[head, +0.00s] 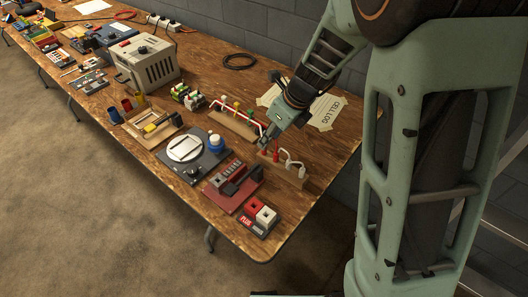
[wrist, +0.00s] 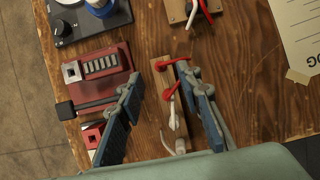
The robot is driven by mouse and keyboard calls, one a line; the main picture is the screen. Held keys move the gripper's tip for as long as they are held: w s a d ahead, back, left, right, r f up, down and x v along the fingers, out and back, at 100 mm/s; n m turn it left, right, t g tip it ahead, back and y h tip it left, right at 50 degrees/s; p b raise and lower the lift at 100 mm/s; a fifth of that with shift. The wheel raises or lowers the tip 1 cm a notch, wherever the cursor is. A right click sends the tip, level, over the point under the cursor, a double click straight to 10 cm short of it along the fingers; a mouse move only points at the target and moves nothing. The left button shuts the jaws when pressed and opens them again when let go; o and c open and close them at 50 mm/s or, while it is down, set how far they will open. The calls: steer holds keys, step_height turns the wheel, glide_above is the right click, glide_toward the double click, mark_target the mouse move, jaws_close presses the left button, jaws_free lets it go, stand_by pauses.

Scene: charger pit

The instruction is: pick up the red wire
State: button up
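The red wire (wrist: 172,91) stands on a narrow wooden block (wrist: 184,138) in the wrist view, with another red curved piece (wrist: 172,64) at the block's far end. In the head view, red (head: 276,154) shows at the left end of the block (head: 292,181), just below my gripper. White wire parts (head: 290,161) rise from the same block. My gripper (head: 266,139) is above the block. In the wrist view its two blue-padded fingers (wrist: 162,85) are spread on either side of the block and the red wire, with nothing held between them. Whether they touch the wire cannot be told.
A red device (wrist: 102,76) with a black lever stands left of the block. Another wooden rack (head: 232,124) with red and white wires stands behind. A paper sheet (head: 322,113) lies to the right. The table's near right corner is clear.

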mark_target(264, 153)
steer(key=b+x, duration=0.1)
steer(key=x, duration=0.3)
steer(key=shift+s+d+f+b, duration=0.1)
steer(key=shift+f+b, duration=0.2)
steer(key=shift+a+f, duration=0.2)
steer(key=shift+f, duration=0.15)
steer(key=shift+c, duration=0.3)
jaws_close()
steer(key=shift+r, duration=0.2)
